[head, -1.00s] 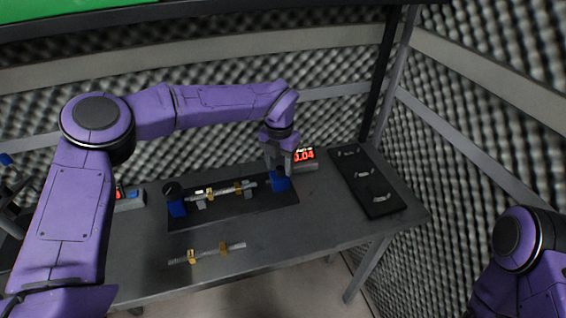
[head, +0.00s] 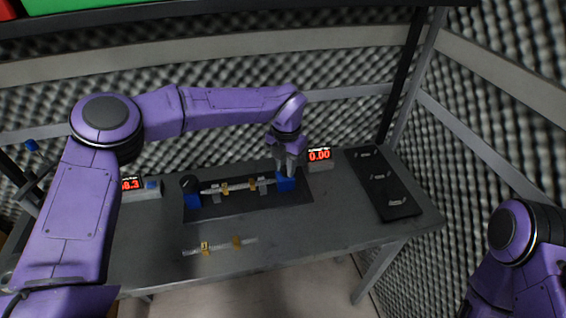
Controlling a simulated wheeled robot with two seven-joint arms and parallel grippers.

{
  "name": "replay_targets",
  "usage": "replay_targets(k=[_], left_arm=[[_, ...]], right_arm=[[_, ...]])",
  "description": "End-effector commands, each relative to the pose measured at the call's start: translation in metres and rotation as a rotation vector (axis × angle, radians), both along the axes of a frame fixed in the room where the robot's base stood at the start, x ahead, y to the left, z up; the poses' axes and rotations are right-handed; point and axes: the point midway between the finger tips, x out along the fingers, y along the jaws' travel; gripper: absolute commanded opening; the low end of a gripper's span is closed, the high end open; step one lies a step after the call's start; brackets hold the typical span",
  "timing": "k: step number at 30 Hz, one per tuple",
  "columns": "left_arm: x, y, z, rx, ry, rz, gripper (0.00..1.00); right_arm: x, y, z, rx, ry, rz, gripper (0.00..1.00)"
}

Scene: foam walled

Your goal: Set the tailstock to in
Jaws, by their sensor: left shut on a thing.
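The tailstock is the right blue block (head: 285,183) on the dark fixture plate (head: 240,207) on the bench. My left gripper (head: 287,170) comes down over its top and is shut on it; the fingers hide part of it. A light shaft with gold collars (head: 238,187) lies level between the tailstock and the left blue block (head: 192,200). The shaft's right end appears to meet the tailstock. My right gripper is out of the picture; only that arm shows at lower right.
A red display (head: 319,156) behind the tailstock reads 0.00. Another display (head: 132,185) stands at left, partly behind my left arm. A second shaft (head: 220,246) lies near the front edge. A dark tray (head: 383,188) with small metal parts is at right.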

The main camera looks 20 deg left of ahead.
Motion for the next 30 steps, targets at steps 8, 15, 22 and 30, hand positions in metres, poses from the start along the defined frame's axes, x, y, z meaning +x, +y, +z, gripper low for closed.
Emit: replay_targets(k=[8, 15, 22, 30], left_arm=[[0.002, 0.001, 0.001, 0.004, -0.002, 0.001, 0.41], [0.001, 0.002, 0.001, 0.003, -0.001, 0.003, 0.5], [0.002, 0.002, 0.019, 0.003, -0.005, 0.004, 0.5], [0.004, 0.001, 0.082, 0.002, -0.006, 0.003, 0.5]], right_arm=[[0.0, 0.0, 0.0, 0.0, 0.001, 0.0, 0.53], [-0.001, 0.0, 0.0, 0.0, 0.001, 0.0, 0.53], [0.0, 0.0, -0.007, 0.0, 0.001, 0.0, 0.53], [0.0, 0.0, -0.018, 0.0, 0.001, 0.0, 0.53]])
